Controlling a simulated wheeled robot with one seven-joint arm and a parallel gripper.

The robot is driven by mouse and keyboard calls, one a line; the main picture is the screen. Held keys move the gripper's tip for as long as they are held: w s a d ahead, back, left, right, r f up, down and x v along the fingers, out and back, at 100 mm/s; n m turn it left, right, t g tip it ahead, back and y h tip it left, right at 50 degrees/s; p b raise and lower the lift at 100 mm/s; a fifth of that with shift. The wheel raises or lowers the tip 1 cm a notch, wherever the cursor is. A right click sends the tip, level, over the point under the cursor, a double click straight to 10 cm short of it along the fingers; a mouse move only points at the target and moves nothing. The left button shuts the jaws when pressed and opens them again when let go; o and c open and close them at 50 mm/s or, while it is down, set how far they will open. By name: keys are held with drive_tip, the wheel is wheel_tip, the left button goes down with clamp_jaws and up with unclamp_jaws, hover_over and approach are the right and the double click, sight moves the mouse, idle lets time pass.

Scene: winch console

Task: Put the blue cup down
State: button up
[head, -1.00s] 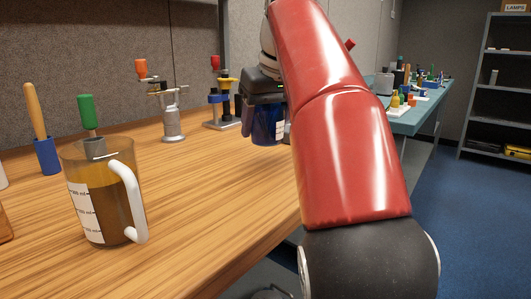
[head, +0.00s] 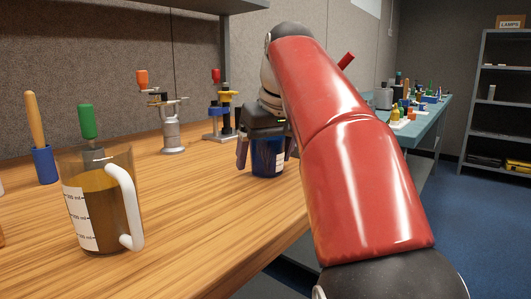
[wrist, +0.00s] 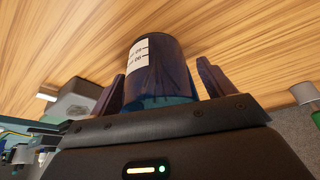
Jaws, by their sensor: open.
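The blue cup (head: 268,158) is see-through with a white scale label and stands upright on the wooden bench near its right edge. My gripper (head: 266,150) is over it from above, with one finger on each side. In the wrist view the cup (wrist: 158,72) is between the fingers of my gripper (wrist: 160,85), with gaps showing beside it. The gripper is open. Part of the cup's top is hidden by the gripper body.
The bench's right edge is close to the cup. A teal bench (head: 425,125) stands farther back.

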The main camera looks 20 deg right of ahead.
sight(279, 147)
drive_tip(key=shift+f+b, duration=0.15)
drive_tip(key=shift+b, duration=0.3)
drive_tip(key=p+v, duration=0.1)
drive_tip(key=v, duration=0.1)
drive_tip(key=p+v, duration=0.1)
drive_tip(key=v, duration=0.2)
drive_tip(key=d+p+v, duration=0.1)
drive_tip(key=v, duration=0.2)
drive_tip(key=shift+s+f+p, duration=0.1)
drive_tip(key=shift+p, duration=0.3)
